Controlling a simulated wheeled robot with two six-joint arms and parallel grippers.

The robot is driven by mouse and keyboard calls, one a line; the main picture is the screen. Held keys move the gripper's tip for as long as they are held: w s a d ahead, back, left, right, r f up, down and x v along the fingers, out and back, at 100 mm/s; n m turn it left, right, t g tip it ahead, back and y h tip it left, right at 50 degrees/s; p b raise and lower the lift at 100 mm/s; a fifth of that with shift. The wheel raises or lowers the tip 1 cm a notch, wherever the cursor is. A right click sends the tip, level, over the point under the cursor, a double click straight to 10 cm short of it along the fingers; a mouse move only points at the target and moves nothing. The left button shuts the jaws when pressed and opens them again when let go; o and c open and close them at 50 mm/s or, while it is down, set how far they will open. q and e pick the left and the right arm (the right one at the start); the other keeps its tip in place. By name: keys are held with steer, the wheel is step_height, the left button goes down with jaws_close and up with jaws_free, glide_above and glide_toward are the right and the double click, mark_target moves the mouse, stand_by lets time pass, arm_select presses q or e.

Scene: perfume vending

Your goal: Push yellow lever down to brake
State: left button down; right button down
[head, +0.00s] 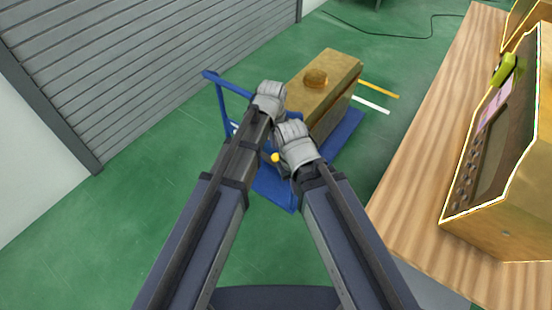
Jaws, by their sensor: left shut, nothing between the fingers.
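A small yellow knob (276,157), which looks like the end of the yellow lever, shows low on the blue cart (270,188), just left of my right gripper. The rest of the lever is hidden. My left gripper (269,98) is shut and empty, above and left of the knob, near the cart's handle side. My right gripper (290,131) is above and right of the knob, in front of the box. Its fingertips are not clear, and I cannot tell whether it touches anything.
A golden box (322,90) with a round knob on top rests on the cart. The cart's blue handle (213,76) rises at the left. A wooden table (440,150) with golden machines (505,190) stands at the right. A grey shutter (130,60) is at the left. Green floor lies between.

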mark_target(275, 158)
arm_select(q)
steer(key=shift+w+d+f+b, duration=0.1)
steer(key=shift+w+f+b, duration=0.1)
steer(key=shift+f+b, duration=1.4)
steer(key=shift+w+f+b, duration=0.15)
steer(key=shift+f+b, duration=1.35)
steer(key=shift+f, duration=0.2)
step_height(275, 158, down, 5)
steer(key=b, duration=0.4)
steer(key=shift+r+b, duration=0.2)
steer(key=shift+b, duration=0.1)
steer(key=shift+r, duration=0.2)
steer(key=s, duration=0.1)
steer(key=s+p, duration=0.1)
steer(key=s+r, duration=0.1)
steer(key=shift+a, duration=0.4)
